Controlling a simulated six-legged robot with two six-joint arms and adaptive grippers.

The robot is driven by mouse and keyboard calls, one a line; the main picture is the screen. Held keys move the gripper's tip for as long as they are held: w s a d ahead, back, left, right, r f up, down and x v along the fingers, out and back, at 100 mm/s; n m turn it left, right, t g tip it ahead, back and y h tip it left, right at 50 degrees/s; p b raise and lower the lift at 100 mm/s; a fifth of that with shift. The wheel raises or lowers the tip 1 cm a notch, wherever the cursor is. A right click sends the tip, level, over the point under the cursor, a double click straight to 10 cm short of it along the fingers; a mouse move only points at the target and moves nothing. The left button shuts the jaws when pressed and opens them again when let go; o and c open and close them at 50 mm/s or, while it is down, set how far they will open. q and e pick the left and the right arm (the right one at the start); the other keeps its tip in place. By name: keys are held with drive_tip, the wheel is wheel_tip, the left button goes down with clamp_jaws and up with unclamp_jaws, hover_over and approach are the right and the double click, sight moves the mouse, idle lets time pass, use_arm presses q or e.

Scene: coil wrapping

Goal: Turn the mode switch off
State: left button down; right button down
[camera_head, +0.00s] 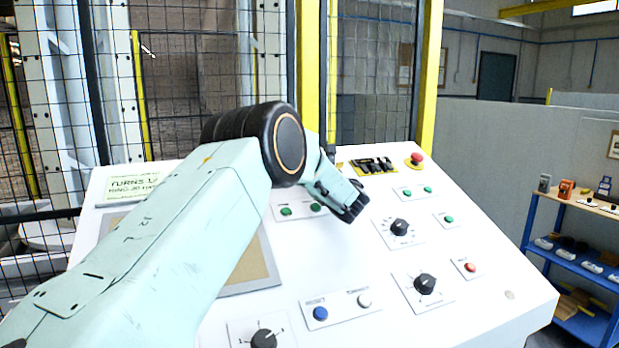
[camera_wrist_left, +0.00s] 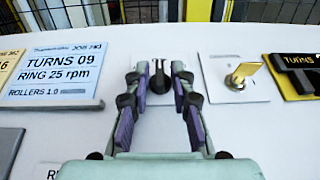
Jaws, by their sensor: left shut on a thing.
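A black switch knob (camera_wrist_left: 159,83) stands on a pale plate on the white panel in the left wrist view. No label naming it as the mode switch can be read. My left gripper (camera_wrist_left: 160,75) has a finger on each side of the knob and is shut on it. The exact finger contact is hard to make out. In the head view my left arm reaches over the panel and hides part of it. That knob cannot be made out there. My right gripper is in neither view.
A display (camera_wrist_left: 56,72) reading TURNS 09 is left of the knob. A yellow key-like handle (camera_wrist_left: 243,72) is close on the right. The white panel (camera_head: 330,260) carries several buttons, black dials and a red mushroom button (camera_head: 416,158). Mesh fencing stands behind; a shelf (camera_head: 570,255) stands right.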

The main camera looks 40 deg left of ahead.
use_arm(q)
drive_tip(key=shift+r, duration=0.25)
drive_tip(key=c, duration=1.4)
unclamp_jaws()
drive_tip(key=shift+d, duration=0.1)
drive_tip(key=shift+c, duration=0.2)
drive_tip(key=shift+s+d, duration=0.1)
drive_tip(key=shift+f, duration=0.1)
drive_tip(key=shift+d+f, duration=0.1)
drive_tip(key=shift+d, duration=0.1)
drive_tip(key=v, duration=1.1)
drive_tip(key=shift+s+d+r, duration=0.2)
drive_tip(key=shift+d, duration=0.1)
drive_tip(key=shift+w, duration=0.1)
drive_tip(key=shift+f, duration=0.1)
